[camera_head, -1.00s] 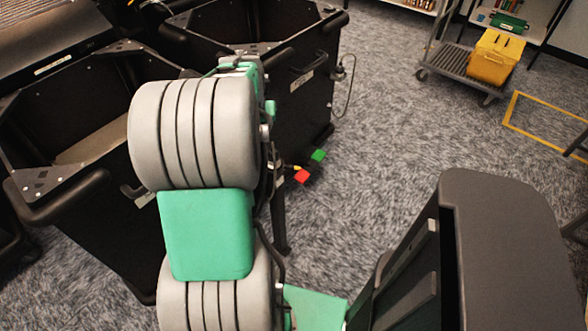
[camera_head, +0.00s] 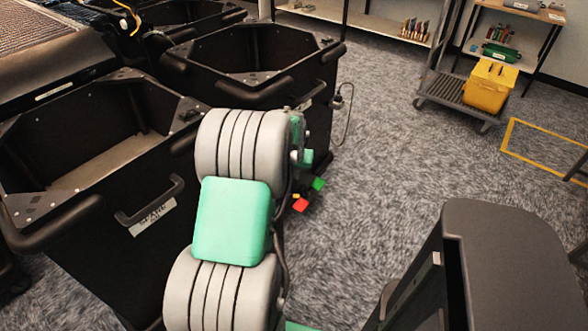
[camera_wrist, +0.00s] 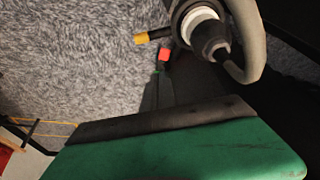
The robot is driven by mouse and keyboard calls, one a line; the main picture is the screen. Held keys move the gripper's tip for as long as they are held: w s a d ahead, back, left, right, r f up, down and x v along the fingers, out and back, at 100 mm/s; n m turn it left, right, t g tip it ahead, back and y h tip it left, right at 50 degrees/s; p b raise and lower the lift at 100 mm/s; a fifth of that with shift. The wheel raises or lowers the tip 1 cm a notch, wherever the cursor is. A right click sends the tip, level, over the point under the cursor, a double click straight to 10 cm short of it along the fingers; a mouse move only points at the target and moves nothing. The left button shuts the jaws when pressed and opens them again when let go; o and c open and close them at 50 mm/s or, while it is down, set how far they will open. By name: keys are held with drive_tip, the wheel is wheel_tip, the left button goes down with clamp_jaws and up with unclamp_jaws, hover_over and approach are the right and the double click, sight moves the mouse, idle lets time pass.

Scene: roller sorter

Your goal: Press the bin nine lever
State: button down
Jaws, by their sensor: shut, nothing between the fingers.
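Low beside the dark bins in the head view are a red tab (camera_head: 300,204) and a green tab (camera_head: 318,184), with a small yellow piece at the red one. In the wrist view a red block (camera_wrist: 165,55) and a yellow-ended handle (camera_wrist: 141,38) show near the top. I cannot read which of these belongs to bin nine. My gripper (camera_wrist: 175,140) fills the bottom of the wrist view as a green body with a dark edge; it is shut and empty. It appears apart from the coloured parts. My arm hides its tip in the head view.
A black bin (camera_head: 95,215) labelled SPARE stands at left, with another black bin (camera_head: 262,95) behind it. A cart (camera_head: 455,95) carries a yellow bin (camera_head: 490,85) at back right. Carpet between is clear.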

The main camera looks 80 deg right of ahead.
sight(291, 195)
drive_tip(key=a+f, duration=0.3)
drive_tip(key=shift+s, duration=0.2)
drive_tip(key=shift+s+a+m, duration=0.1)
drive_tip(key=shift+a+m, duration=0.05)
drive_tip(key=shift+m, duration=0.15)
